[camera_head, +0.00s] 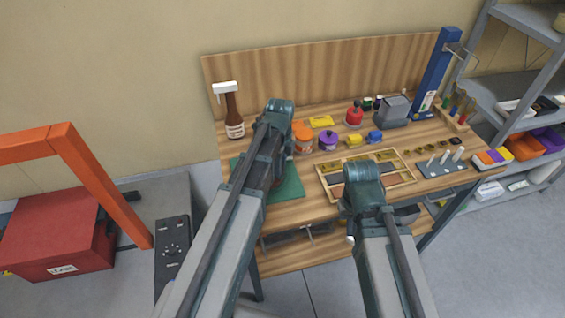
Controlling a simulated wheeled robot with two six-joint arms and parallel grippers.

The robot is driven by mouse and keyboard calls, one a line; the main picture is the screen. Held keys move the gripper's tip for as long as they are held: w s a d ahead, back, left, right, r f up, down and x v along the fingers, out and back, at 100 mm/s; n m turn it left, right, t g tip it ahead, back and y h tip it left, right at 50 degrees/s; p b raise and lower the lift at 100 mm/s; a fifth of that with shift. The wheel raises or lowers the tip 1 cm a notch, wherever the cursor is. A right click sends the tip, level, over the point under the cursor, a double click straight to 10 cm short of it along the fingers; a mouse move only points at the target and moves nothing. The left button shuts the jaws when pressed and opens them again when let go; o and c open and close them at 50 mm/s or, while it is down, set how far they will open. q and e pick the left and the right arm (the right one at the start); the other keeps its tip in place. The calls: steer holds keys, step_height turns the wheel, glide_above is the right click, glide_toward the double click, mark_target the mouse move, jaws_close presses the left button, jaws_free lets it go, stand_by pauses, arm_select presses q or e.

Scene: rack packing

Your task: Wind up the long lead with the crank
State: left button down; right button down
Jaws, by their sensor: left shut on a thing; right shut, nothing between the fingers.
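My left arm reaches over the green mat (292,188) at the left of the wooden workbench. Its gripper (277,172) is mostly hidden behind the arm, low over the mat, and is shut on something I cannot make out. My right arm stands in front of the bench's front edge, before the wooden compartment tray (408,178). Its gripper is almost wholly hidden by the arm and is shut and empty. I cannot pick out the crank or the long lead; the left arm covers part of the mat.
Orange (304,140) and purple (328,141) pots stand behind the tray. A blue post (436,75) rises at the back right. A red toolbox (58,235) and orange frame (105,190) are at the left.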

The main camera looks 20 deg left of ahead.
arm_select(q)
steer(key=shift+s+a+m, duration=0.25)
steer(key=shift+s+m, duration=0.35)
steer(key=shift+m, duration=0.4)
steer(key=c, duration=0.6)
jaws_free()
steer(key=shift+r, duration=0.15)
step_height(320, 180, up, 14)
steer(key=p, duration=1.4)
steer(key=shift+f, duration=0.2)
